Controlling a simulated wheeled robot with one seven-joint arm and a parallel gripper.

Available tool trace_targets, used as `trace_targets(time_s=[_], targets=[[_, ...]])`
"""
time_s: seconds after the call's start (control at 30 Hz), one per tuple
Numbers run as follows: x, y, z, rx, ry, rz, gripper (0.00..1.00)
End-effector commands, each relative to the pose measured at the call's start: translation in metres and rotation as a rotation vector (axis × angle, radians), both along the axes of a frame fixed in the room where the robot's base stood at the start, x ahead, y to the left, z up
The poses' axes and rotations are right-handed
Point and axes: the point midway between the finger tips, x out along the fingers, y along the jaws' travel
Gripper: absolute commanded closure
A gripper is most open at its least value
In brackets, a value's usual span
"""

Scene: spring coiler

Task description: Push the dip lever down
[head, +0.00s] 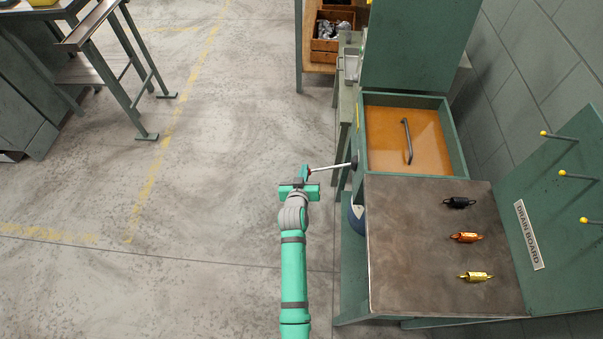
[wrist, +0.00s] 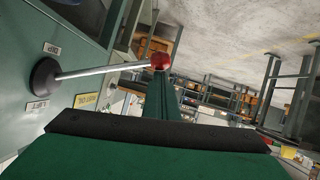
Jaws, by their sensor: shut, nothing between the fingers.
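The dip lever (head: 333,165) is a pale rod sticking out leftward from a dark round hub (head: 354,160) on the side of the green tank. It ends in a red knob, which shows in the wrist view (wrist: 160,61). There, two small plates sit beside the hub: one seems to read DIP (wrist: 52,48), the other LIFT (wrist: 38,104). My gripper (head: 305,173) is shut and empty at the knob end of the lever. In the wrist view its green fingers (wrist: 161,92) reach up to the knob; I cannot tell whether they touch it.
The tank (head: 458,165) holds orange liquid with a dark bar (head: 407,140) in it. A bench (head: 410,260) carries a black spring (head: 459,202), a copper spring (head: 466,237) and a gold spring (head: 475,276). A drain board (head: 560,230) with pegs stands right. Open floor lies left.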

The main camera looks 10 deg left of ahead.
Motion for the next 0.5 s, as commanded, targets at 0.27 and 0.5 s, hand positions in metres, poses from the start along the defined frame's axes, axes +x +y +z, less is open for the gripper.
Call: trace_targets(time_s=[0.27, 0.5], targets=[[0.003, 0.009, 0.036, 0.000, 0.001, -0.002, 1.00], [-0.046, 0.008, 0.057, 0.000, -0.001, 0.000, 1.00]])
